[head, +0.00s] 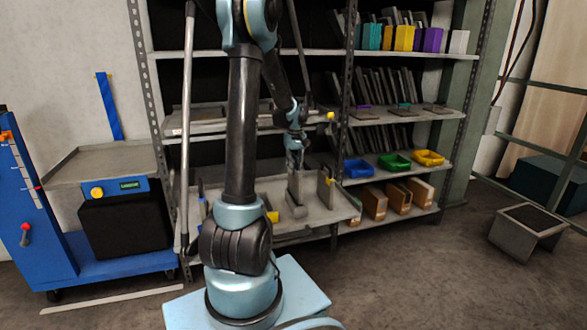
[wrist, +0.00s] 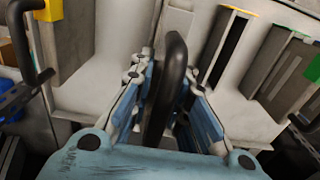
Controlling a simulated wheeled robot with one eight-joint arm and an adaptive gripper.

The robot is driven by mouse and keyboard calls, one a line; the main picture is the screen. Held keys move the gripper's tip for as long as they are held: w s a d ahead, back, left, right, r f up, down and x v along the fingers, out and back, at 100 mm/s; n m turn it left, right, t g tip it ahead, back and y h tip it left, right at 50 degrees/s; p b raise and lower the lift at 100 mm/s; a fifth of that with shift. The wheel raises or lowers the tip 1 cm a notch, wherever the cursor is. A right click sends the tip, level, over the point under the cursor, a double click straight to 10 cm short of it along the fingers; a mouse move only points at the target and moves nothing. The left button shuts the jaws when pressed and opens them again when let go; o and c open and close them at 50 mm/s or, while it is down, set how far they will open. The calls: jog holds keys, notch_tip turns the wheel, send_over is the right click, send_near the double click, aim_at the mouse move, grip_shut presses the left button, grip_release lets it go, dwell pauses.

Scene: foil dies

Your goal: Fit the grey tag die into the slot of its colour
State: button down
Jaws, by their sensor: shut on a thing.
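In the head view an upright grey die (head: 295,188) is directly below the fingers and appears to be the held one. Its lower end and tag colour are hidden; I cannot tell whether it is seated or touching the tray. In the wrist view, narrow upright slots show orange (wrist: 240,11) and green (wrist: 303,37) edges.
A grey plate (head: 326,188) stands close right of the held die. A yellow-marked block (wrist: 62,45) is left in the wrist view. Blue (head: 358,168), green (head: 393,162) and yellow (head: 428,158) bins sit to the right. Shelf (head: 210,125) and uprights are close around my arm.

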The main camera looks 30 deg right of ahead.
aim_at(295, 179)
jog(key=shift+f, duration=3.1)
dwell(0.6)
jog(key=c, duration=1.4)
grip_release()
jog(key=shift+c, duration=0.2)
notch_tip(295, 179, up, 12)
jog(key=shift+f, duration=0.1)
